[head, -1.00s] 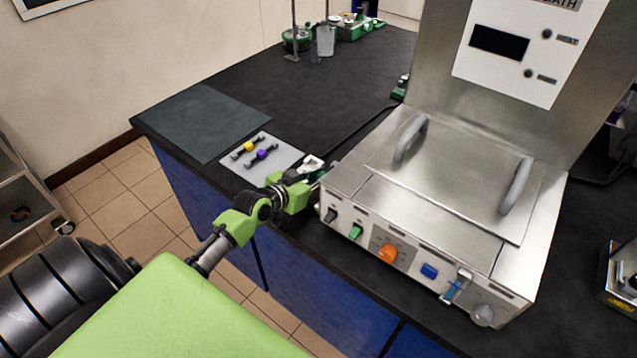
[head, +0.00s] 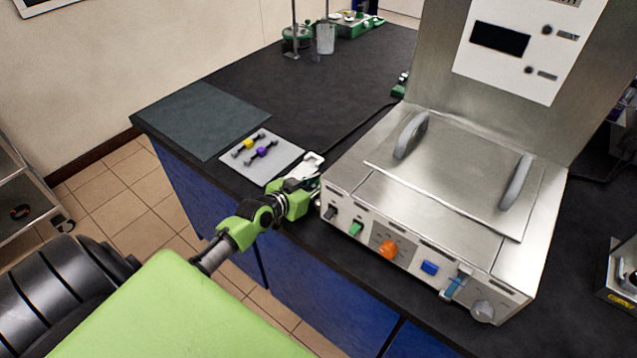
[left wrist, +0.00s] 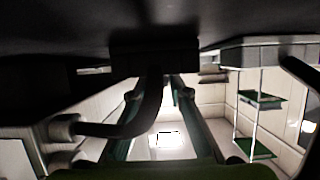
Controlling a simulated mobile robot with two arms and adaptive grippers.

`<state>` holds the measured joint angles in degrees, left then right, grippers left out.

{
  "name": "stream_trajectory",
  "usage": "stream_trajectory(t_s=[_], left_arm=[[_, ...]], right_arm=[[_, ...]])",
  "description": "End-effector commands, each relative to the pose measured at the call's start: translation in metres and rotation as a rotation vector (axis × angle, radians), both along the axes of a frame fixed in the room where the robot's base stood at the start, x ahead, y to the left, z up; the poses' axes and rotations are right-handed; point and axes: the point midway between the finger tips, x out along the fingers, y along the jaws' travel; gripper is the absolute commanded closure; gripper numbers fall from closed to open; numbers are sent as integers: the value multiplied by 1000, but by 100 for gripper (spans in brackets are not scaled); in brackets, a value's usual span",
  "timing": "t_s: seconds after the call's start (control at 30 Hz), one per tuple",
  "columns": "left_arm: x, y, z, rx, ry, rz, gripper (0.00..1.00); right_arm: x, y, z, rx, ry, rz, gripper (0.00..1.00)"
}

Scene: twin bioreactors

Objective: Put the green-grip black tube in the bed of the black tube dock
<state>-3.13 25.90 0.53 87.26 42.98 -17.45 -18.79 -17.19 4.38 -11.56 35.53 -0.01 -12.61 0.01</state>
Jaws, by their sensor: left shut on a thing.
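My left gripper (head: 308,170) is beside the left front corner of the steel bath, just right of the pale mat. It is shut on what seems to be the green-grip black tube, which the fingers mostly hide in the head view. In the left wrist view a dark bar (left wrist: 152,57) lies across the top between the dark green fingers, too dark to tell its grip colour. I cannot pick out the black tube dock with certainty. My right gripper is not in view.
A pale mat (head: 270,176) holds a yellow-grip tube (head: 249,144) and a purple-grip tube (head: 264,152). The steel bath (head: 440,190) blocks the right, with knobs along its front. A dark green mat (head: 200,120) is bare. The black counter (head: 320,95) behind has free room.

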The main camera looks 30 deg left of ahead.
Motion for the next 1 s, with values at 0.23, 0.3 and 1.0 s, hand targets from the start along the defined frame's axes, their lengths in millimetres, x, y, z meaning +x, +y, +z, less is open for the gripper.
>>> stream_trajectory(t_s=[0.23, 0.3, 1.0], left_arm=[[-2, -1, -4, -2, 9, -1, 66], [-2, -1, -5, -3, 10, -1, 66], [-74, 4, 36, -1, 9, -1, 66]], right_arm=[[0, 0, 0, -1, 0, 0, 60], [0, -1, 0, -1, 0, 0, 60], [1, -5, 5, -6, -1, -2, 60]])
